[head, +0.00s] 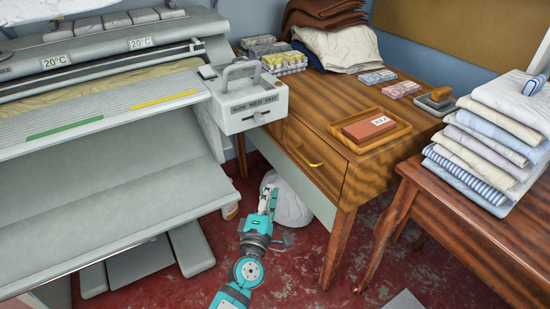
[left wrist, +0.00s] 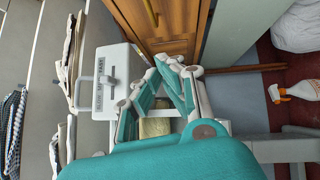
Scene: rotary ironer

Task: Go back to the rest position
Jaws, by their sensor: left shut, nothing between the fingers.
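My left gripper (head: 268,197) is low in the middle of the head view, in front of the wooden desk and to the right of the ironer's lower front. It is shut and empty, its fingers pointing up in the picture. A white sack (head: 291,208) lies behind it on the floor, partly hidden. The gripper's teal and white fingers also show in the left wrist view (left wrist: 168,66). My right gripper is in neither view.
The rotary ironer (head: 90,190), with its control box (head: 248,103), stands at left. The wooden desk (head: 330,165) holds a tray (head: 390,142). A side table (head: 440,205) bears folded linen (head: 490,140). A spray bottle (left wrist: 292,91) shows in the left wrist view. Red floor (head: 340,285) is open in front.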

